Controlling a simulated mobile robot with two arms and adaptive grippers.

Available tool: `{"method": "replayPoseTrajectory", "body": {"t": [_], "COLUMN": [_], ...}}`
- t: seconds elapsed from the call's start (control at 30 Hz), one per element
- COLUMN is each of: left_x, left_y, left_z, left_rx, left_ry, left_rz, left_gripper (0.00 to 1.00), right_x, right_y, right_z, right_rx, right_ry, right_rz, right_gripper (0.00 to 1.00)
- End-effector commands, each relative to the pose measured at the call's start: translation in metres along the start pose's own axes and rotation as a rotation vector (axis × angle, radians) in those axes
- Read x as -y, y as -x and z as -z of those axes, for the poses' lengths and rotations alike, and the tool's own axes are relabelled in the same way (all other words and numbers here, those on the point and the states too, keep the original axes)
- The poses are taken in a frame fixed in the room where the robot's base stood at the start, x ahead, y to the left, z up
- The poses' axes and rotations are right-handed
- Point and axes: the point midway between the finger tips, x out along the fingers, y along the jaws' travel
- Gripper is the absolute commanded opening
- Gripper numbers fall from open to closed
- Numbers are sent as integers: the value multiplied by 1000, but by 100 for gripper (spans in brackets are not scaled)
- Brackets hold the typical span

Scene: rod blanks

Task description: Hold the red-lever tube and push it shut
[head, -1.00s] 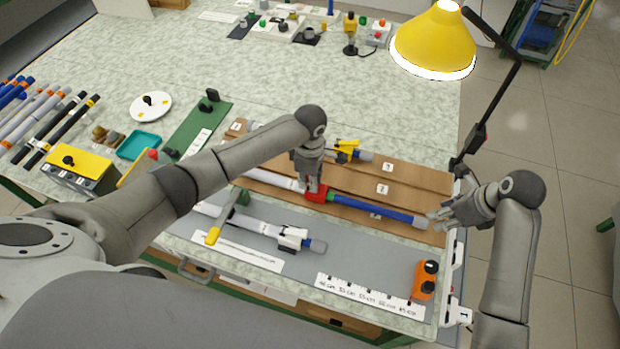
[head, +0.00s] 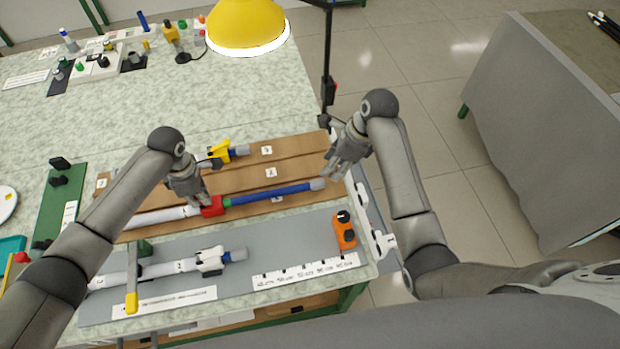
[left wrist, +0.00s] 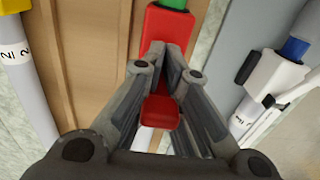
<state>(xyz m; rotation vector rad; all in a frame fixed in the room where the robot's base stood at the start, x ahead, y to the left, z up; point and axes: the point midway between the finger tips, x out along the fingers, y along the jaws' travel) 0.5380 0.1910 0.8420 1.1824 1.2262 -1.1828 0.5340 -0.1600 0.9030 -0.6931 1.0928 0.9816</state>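The red-lever tube lies on the brown board, with a white part (head: 155,217) at left, a red clamp with its lever (head: 213,206), a green ring and a blue part (head: 270,194) ending in a grey cap (head: 317,184). My left gripper (head: 198,200) is down at the clamp. In the left wrist view its fingers (left wrist: 163,47) come close together around the red lever (left wrist: 160,112) and look shut on it; the contact itself is hidden. My right gripper (head: 338,172) is beside the grey cap, just right of it; its finger opening is unclear.
A yellow-clamp tube (head: 222,152) lies behind, and a white-clamp tube (head: 209,262) lies on the grey mat (head: 290,240) in front. An orange block (head: 344,230) stands at right front.

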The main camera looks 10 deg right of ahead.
Motion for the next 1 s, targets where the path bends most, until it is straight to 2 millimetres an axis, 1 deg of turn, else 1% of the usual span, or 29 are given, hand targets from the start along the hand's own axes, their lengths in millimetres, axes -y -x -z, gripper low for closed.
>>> {"method": "replayPoseTrajectory", "body": {"t": [0.03, 0.1, 0.3, 0.43, 0.53, 0.67, 1.0], "left_x": [0, 0, 0, 0, 0, 0, 0], "left_y": [1, 1, 0, 0, 0, 0, 0], "left_z": [0, 0, 0, 0, 0, 0, 0], "left_rx": [0, 0, 0, 0, 0, 0, 0], "left_ry": [0, 0, 0, 0, 0, 0, 0], "left_rz": [-1, -1, -1, -1, -1, -1, -1], "left_gripper": [0, 0, 0, 0, 0, 0, 0], "right_x": [5, 10, 18, 20, 20, 16, 4], "right_y": [3, 6, 14, 17, 14, -1, -68], "right_z": [0, -1, -2, -2, -3, -3, -4], "right_rx": [0, 4, 32, 47, 53, 53, 53], "right_ry": [55, 140, 345, 418, 441, 444, 443], "right_rz": [-21, -54, -134, -160, -169, -173, -173], "right_gripper": [36, 36, 36, 36, 36, 36, 36]}}
